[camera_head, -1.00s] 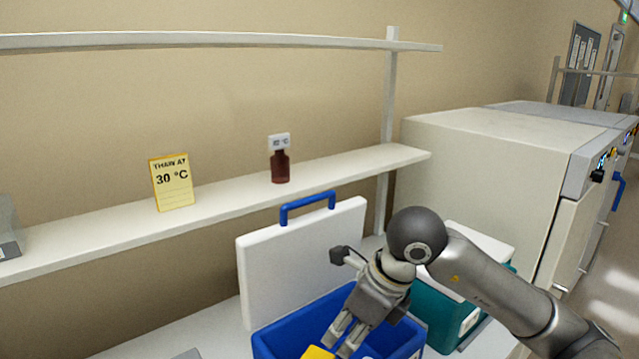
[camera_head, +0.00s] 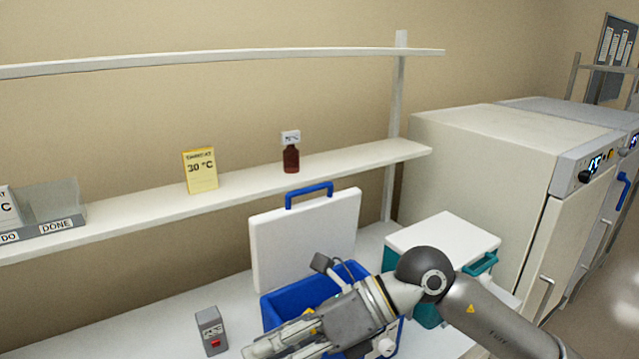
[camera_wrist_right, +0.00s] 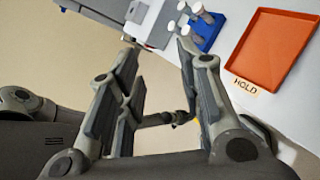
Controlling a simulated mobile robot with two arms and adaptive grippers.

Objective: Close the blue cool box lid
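The blue cool box (camera_head: 290,302) stands on the bench, open. Its white lid (camera_head: 300,240) stands upright at the back, with a blue handle (camera_head: 309,194) on its top edge. My right arm and hand cover the front and much of the inside of the box. My right gripper (camera_head: 258,350) points left past the front of the box, below the lid and apart from it. In the right wrist view the right gripper (camera_wrist_right: 157,48) is open, with nothing between its fingers.
A teal box with a white lid (camera_head: 440,240) stands right of the cool box. A grey device with a red button (camera_head: 211,331) is at left. A shelf above holds a brown bottle (camera_head: 291,158). The wrist view shows an orange tray (camera_wrist_right: 268,45) and a blue rack (camera_wrist_right: 205,38).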

